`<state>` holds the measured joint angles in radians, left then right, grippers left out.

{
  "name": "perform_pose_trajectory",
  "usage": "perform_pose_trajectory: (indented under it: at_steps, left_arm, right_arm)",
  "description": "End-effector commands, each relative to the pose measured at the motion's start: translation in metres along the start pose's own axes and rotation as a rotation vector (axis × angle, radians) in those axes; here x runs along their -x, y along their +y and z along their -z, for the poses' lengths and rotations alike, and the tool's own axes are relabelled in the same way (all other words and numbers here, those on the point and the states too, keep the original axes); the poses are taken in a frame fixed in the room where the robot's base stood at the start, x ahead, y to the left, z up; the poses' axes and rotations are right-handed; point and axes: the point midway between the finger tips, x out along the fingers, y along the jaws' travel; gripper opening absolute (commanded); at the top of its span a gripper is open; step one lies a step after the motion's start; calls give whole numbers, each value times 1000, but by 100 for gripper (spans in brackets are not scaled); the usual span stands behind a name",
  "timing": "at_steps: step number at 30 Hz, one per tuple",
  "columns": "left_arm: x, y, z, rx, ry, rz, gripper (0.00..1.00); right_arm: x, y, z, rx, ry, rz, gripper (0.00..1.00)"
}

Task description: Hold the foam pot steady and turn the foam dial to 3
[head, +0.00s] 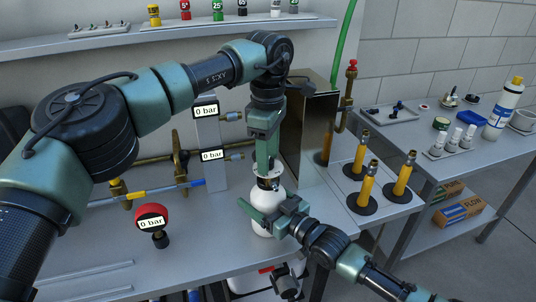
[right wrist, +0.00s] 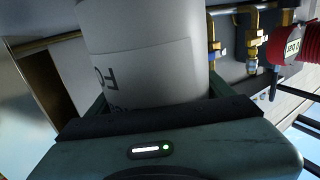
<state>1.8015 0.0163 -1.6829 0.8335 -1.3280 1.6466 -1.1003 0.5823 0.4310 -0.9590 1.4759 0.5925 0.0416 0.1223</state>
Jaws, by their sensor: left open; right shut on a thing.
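The foam pot (head: 266,198) is a white bottle standing upright near the front of the bench, with part of its lettering showing in the right wrist view (right wrist: 150,65). My right gripper (head: 266,224) is shut on the pot's lower body from the front right. My left gripper (head: 267,174) points straight down at the pot's top, with its open fingers around or just above the dark foam dial (head: 268,183). The fingers hide most of the dial, so its setting cannot be read. I cannot tell whether they touch it.
A red gauge (head: 152,217) reading 0 bar stands left of the pot. Several yellow tubes on black bases (head: 363,195) stand to the right. A metal box (head: 308,135) is close behind my left gripper. A side table (head: 405,150) carries bottles. The bench front left is mostly clear.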

Motion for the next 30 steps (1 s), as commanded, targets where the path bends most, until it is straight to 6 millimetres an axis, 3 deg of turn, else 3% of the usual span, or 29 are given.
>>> perform_pose_trajectory:
  at_steps: [3, 8, 9, 20, 30]
  left_arm:
    - [0, 0, 0, 0, 0, 0, 48]
    - [0, 0, 0, 0, 0, 0, 3]
    - [0, 0, 0, 0, 0, 0, 0]
    - [0, 0, 0, 47, -1, -1, 0]
    - [0, 0, 0, 279, -2, -1, 0]
  right_arm:
    - [0, 0, 1, -2, 2, 1, 9]
    - [0, -1, 1, -2, 2, 1, 9]
    - [0, -1, 1, -2, 2, 1, 9]
    - [0, -1, 1, -2, 2, 1, 9]
    - [0, -1, 1, -1, 2, 2, 9]
